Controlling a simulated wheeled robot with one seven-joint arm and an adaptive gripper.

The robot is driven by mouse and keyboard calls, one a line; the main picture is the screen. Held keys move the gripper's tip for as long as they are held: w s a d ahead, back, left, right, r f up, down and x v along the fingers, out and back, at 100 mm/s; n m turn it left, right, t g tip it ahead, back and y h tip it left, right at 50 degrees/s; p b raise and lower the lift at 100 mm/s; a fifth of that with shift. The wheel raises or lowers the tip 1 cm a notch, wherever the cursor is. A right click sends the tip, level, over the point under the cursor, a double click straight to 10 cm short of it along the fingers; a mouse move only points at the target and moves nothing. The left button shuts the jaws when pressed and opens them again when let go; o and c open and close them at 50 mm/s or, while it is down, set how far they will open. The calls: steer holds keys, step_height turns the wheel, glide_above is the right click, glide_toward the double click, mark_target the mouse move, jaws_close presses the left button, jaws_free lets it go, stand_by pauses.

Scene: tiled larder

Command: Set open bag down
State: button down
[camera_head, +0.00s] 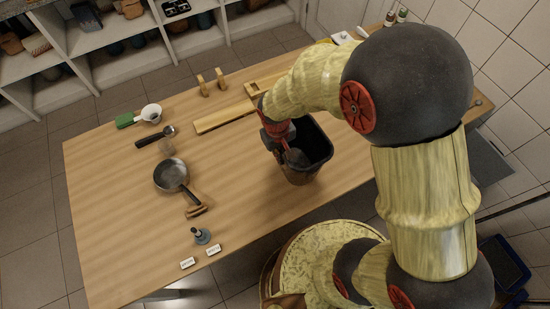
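A dark, open-topped container (318,148), which looks like the open bag, is upright at the middle of the wooden table (120,225). Its dark mouth faces up and its lower outside looks brownish. I cannot tell whether its base rests on the table. My gripper (294,157) points down at the left part of the container's mouth, overlapping its rim. The fingertips are small and dark against the dark bag, so I cannot tell whether they are open or closed on the rim.
Small labelled cards (187,263) lie at the front edge. The table's left front is clear.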

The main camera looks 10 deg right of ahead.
step_height(320, 180, down, 7)
steer(key=w+a, duration=0.1)
steer(key=w, duration=0.1)
steer(key=shift+w+a+r+b, duration=0.2)
steer(key=shift+w+a+b, duration=0.15)
steer(key=shift+b, duration=0.1)
steer(key=shift+f, duration=0.15)
steer(key=c, duration=2.1)
jaws_free()
steer(key=shift+o, duration=0.3)
